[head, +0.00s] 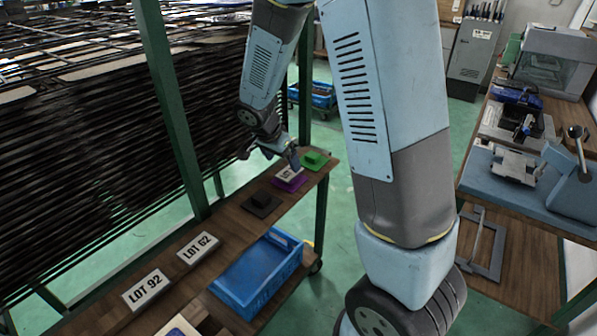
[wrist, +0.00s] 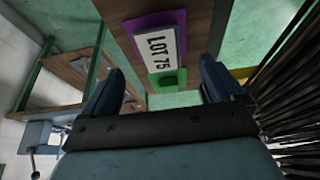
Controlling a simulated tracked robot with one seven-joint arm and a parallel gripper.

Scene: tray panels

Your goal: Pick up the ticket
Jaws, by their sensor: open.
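A white ticket (wrist: 160,47) reading LOT 75 rests on a purple tray panel (wrist: 132,28) in the wrist view. In the head view the ticket (head: 289,173) on its purple panel (head: 290,185) is partly covered by my gripper (head: 291,160). In the wrist view my gripper (wrist: 160,72) is open and empty, with the ticket seen between and beyond its fingers. Whether a finger touches the ticket cannot be told. Two more white tickets, LOT 62 (head: 198,247) and LOT 92 (head: 147,290), lie on the wooden shelf nearer the head camera.
A green panel with a block (head: 314,160) lies beyond the purple one, and a dark panel with a block (head: 262,203) on its near side. A green rack post (head: 170,110) stands left of my arm.

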